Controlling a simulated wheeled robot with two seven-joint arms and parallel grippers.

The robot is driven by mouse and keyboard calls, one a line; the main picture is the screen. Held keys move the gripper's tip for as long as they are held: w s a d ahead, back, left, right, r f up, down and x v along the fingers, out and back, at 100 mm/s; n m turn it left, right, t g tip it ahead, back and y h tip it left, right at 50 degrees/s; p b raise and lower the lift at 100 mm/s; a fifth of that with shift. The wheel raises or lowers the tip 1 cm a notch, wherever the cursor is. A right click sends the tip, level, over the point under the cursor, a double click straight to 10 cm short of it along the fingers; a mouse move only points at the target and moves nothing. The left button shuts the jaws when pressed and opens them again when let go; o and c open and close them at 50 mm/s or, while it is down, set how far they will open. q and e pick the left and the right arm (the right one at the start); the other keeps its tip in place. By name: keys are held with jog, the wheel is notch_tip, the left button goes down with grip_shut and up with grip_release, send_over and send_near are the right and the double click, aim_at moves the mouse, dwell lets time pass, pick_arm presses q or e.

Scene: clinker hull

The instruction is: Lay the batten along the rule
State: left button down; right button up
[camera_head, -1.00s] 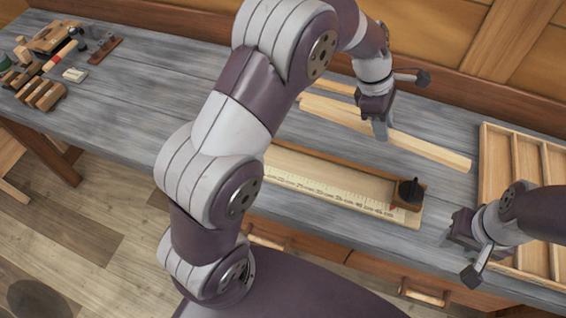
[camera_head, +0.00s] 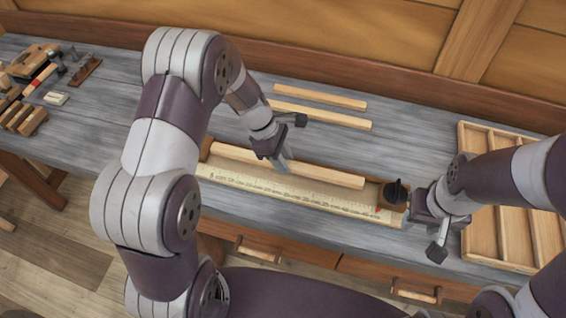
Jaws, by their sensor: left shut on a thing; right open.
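My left gripper (camera_head: 281,163) is shut on a pale wooden batten (camera_head: 325,174). The batten runs lengthwise beside the rule (camera_head: 300,195), at its far side, over the brown wooden board that carries the rule. I cannot tell whether the batten touches the board or hangs just above it. A dark block with a black knob (camera_head: 395,191) sits at the right end of the rule, just past the batten's right end. My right gripper (camera_head: 415,207) is open and empty, close to the right of that block.
Two more battens (camera_head: 318,96) (camera_head: 320,115) lie on the grey bench (camera_head: 415,130) behind. A divided wooden tray (camera_head: 481,232) stands at the right, partly behind my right arm. Several tools and wooden blocks (camera_head: 32,120) lie at the far left. The bench between them is clear.

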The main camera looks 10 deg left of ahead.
pick_arm(q)
jog(key=shift+w+f, duration=0.1)
jog(key=shift+f, duration=1.3)
jog(key=shift+f, duration=0.1)
jog(key=c, duration=1.1)
grip_release()
jog(key=b+v, duration=0.1)
jog(key=v, duration=1)
jog(key=shift+r, duration=0.4)
jog(key=s+m+y, duration=0.1)
jog(key=s+m, duration=0.3)
jog(key=m, duration=0.2)
jog(key=s+a+m+t+y, duration=0.1)
jog(key=s+m+y, duration=0.1)
jog(key=s+m, duration=0.3)
jog(key=s+m+y, duration=0.1)
jog(key=s+m, duration=0.4)
jog(key=m, duration=0.1)
jog(key=shift+a+r+m+t+y, duration=0.2)
jog(key=shift+m+t+y, duration=0.1)
jog(key=shift+m, duration=0.1)
